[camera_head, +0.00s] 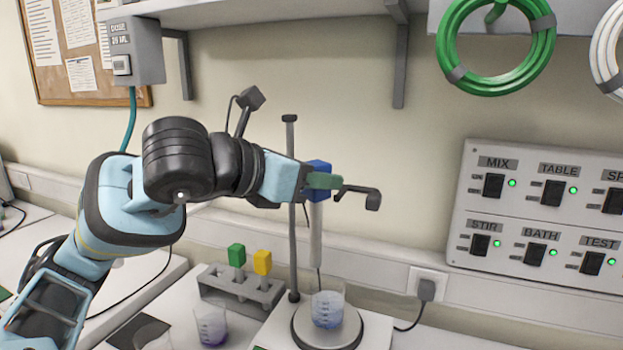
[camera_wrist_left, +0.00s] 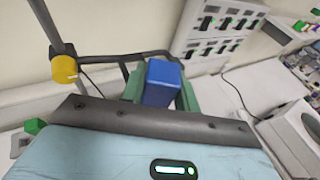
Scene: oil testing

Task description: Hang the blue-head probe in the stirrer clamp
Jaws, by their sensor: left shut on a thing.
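My left gripper (camera_head: 324,181) is shut on the blue-head probe (camera_head: 318,167). In the left wrist view the probe's blue head (camera_wrist_left: 162,82) sits between the green fingers. The probe hangs roughly upright, its pale shaft (camera_head: 316,235) pointing down above a beaker of blue liquid (camera_head: 327,309). The dark stirrer clamp (camera_head: 357,190) reaches right from the stand rod (camera_head: 292,215) at about the height of the head, and also shows behind the head in the left wrist view (camera_wrist_left: 115,62). The gripper hides part of the clamp, so I cannot tell whether the probe touches it. My right gripper is out of view.
The beaker stands on a round stirrer plate (camera_head: 300,335). A grey rack (camera_head: 215,285) left of the rod holds a green-head probe (camera_head: 236,255) and a yellow-head probe (camera_head: 262,262). Another beaker (camera_head: 211,326) stands before it. A switch panel (camera_head: 545,215) is on the right wall.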

